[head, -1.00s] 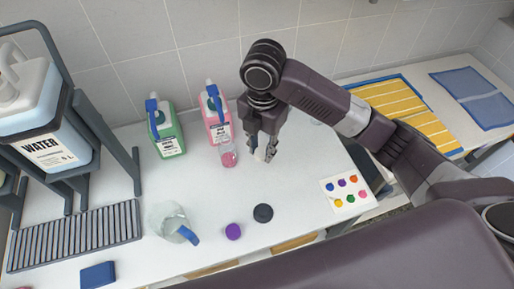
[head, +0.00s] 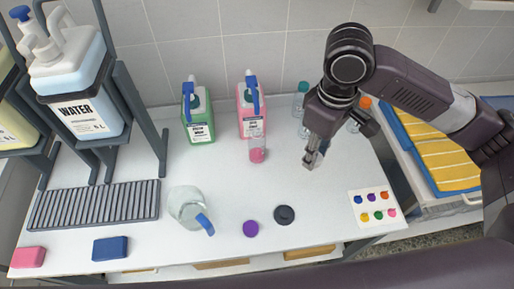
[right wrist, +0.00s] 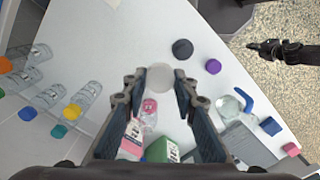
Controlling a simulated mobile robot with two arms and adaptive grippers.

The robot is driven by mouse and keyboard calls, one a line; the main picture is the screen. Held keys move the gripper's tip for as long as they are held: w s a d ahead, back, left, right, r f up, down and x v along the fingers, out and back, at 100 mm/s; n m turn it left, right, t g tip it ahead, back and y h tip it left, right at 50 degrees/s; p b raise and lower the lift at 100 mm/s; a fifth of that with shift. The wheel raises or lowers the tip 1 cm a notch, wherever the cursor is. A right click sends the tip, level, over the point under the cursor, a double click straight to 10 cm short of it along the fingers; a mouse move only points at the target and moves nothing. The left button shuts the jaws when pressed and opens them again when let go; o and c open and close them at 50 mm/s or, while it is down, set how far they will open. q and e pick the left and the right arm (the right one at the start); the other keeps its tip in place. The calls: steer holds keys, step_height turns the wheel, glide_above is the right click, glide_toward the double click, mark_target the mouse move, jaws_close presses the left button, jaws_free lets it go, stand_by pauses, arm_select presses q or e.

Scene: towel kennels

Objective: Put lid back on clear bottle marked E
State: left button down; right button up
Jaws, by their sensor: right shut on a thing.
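My right gripper (head: 312,160) is shut on a small whitish round lid (right wrist: 160,76), above the clear middle of the table. The lid sits between the fingertips (right wrist: 158,82) in the right wrist view. A small clear bottle (head: 257,146) with pink liquid stands left of the gripper and looks uncapped; it also shows in the right wrist view (right wrist: 149,108). Several clear bottles (right wrist: 88,92) with coloured caps stand at the back; no letter E is readable. A dark shape that looks like my left gripper (right wrist: 262,48) is over the floor in the wrist view.
A purple cap (head: 251,228) and a dark cap (head: 284,215) lie near the front edge. Green (head: 198,115) and pink (head: 250,110) jugs stand at the back. A clear jug (head: 186,208), a drying rack (head: 95,206) and a dotted card (head: 372,206) are on the table.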

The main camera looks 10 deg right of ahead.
steer(key=m, duration=0.1)
steer(key=s+d+m, duration=0.1)
steer(key=m, duration=0.1)
steer(key=shift+s+r+m, duration=0.1)
steer(key=shift+s+m, duration=0.15)
steer(key=shift+m, duration=0.05)
steer(key=s+m, duration=0.1)
steer(key=m, duration=0.1)
steer(key=s+d+m+b, duration=0.1)
steer(key=m, duration=0.1)
steer(key=shift+s+r+m, duration=0.1)
steer(key=shift+r+m, duration=0.05)
steer(key=shift+m, duration=0.15)
